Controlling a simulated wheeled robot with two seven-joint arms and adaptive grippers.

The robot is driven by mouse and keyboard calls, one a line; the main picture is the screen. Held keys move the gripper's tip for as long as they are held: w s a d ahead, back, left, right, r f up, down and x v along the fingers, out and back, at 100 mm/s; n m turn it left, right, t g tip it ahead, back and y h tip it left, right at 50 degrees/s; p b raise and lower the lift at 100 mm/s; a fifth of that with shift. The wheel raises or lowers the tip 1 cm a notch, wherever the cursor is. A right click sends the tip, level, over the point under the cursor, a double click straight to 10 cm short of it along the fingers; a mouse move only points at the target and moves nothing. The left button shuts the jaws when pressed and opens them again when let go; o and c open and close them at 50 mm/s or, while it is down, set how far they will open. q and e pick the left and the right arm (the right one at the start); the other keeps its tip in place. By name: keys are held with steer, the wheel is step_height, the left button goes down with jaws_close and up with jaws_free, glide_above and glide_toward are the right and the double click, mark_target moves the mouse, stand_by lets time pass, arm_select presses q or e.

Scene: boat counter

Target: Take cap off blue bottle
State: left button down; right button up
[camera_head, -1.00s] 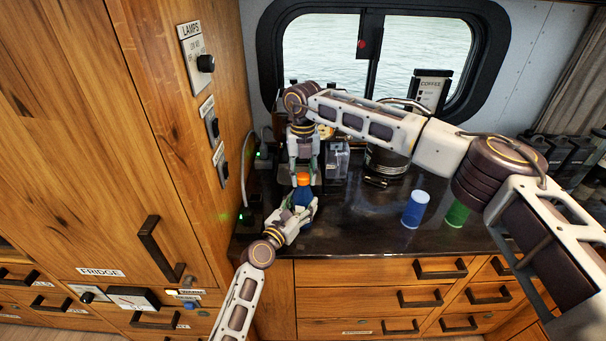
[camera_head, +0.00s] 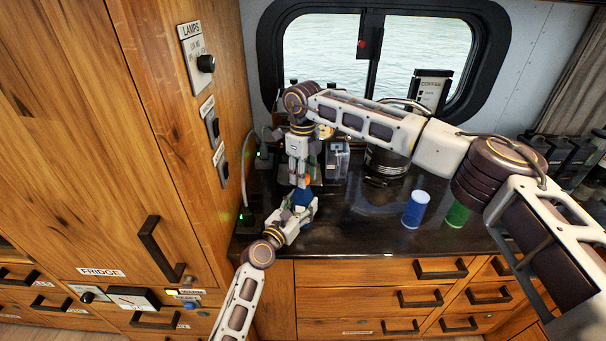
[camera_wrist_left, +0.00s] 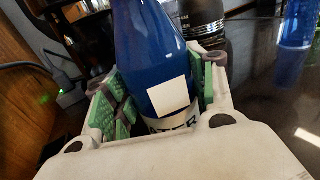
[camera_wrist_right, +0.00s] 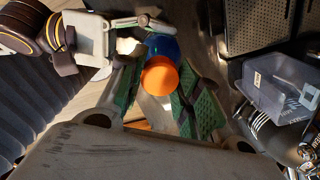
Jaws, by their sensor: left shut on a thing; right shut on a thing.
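The blue bottle (camera_head: 303,197) stands upright near the counter's left end. My left gripper (camera_head: 299,208) is shut around its body from the front; the left wrist view shows the bottle (camera_wrist_left: 150,45), with its white label, between the green pads. My right gripper (camera_head: 301,180) points down from above and is shut on the orange cap (camera_wrist_right: 159,76), which sits between its pads in the right wrist view. In that view the blue bottle (camera_wrist_right: 163,45) shows right behind the cap. Whether the cap still sits on the bottle's neck is hidden by the fingers.
A blue cup (camera_head: 415,209) and a green cup (camera_head: 457,214) stand to the right on the dark counter (camera_head: 355,232). A clear container (camera_wrist_right: 280,85) and a dark round pot (camera_head: 386,162) stand close behind. The wooden cabinet wall (camera_head: 215,180) is close on the left.

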steer(key=n, duration=0.4)
steer(key=shift+d, duration=0.1)
steer(key=n, duration=0.3)
steer(key=shift+n, duration=0.4)
steer(key=n, duration=0.8)
steer(key=shift+r, duration=1.25)
stand_by(0.8)
steer(key=shift+r, duration=1.9)
arm_select(q)
steer(key=shift+c, duration=2.1)
jaws_free()
